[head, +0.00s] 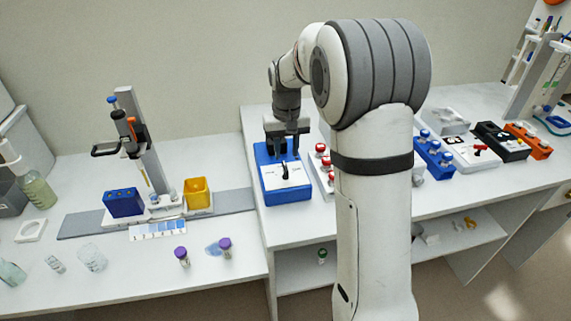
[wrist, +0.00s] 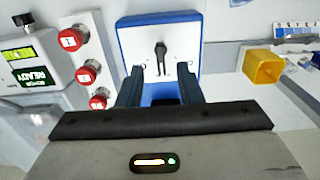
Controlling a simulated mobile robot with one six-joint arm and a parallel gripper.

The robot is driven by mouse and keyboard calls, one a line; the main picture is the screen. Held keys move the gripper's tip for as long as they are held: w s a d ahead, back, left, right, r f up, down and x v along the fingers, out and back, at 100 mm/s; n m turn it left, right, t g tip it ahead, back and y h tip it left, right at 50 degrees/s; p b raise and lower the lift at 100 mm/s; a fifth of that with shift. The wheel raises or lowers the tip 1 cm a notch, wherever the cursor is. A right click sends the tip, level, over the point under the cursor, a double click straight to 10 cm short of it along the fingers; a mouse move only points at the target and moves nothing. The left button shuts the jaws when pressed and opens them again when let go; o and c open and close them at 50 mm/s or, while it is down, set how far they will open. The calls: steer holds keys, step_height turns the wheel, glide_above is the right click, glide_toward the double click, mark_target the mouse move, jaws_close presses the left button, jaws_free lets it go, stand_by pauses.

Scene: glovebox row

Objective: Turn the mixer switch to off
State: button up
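A blue box with a white face (head: 272,185) stands on the bench, with a black lever switch (head: 284,170) in the middle of its face. Its labels are too small to read, so I cannot confirm that it is the mixer switch. In the wrist view, the lever (wrist: 161,58) points roughly along the picture's vertical, and the white face (wrist: 185,35) is seen nearly straight on. My gripper (head: 288,146) is above the back part of the box. In the wrist view, the fingers (wrist: 160,80) are apart with nothing between them, and the lever lies just beyond their tips.
Other switch boxes, one with a red lever (head: 479,151), line the bench at right. A yellow cup (head: 197,192) and stand (head: 140,145) are at left.

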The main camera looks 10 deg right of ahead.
mark_target(286, 169)
step_height(286, 169, down, 6)
steer(key=shift+r+p, duration=0.1)
steer(key=shift+p, duration=0.2)
steer(key=shift+c, duration=0.4)
jaws_close()
